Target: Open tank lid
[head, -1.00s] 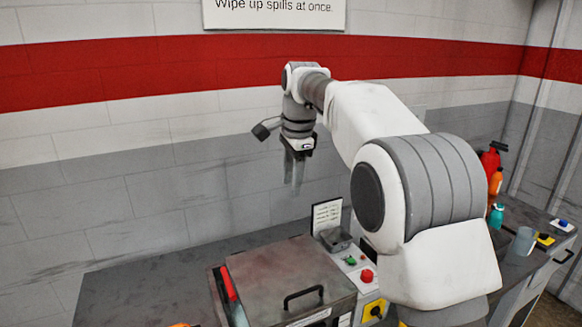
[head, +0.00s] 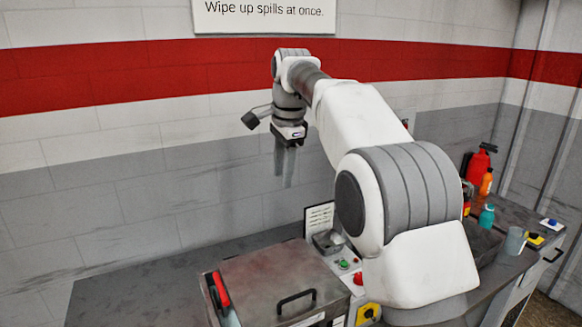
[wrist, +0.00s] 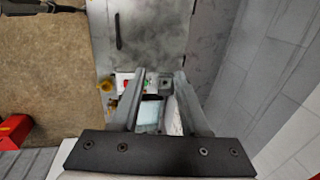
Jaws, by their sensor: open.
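The tank lid (head: 262,275) is a flat, worn metal cover at the bottom centre of the head view, lying closed on its box. A black bar handle (head: 296,298) sits near its front edge. In the wrist view the lid (wrist: 160,32) is at the top, with its dark handle (wrist: 118,30) at its left side. My gripper (head: 286,172) hangs pointing down in the air above and behind the lid, in front of the wall. Its two fingers (wrist: 158,100) are apart with nothing held between them.
A control panel (head: 352,277) with green and red buttons stands right of the lid. A red-handled item (head: 220,290) lies along the lid's left side. A red extinguisher (head: 477,164), bottles and a grey mug (head: 515,240) are further right. The bench left of the lid (head: 140,285) looks clear.

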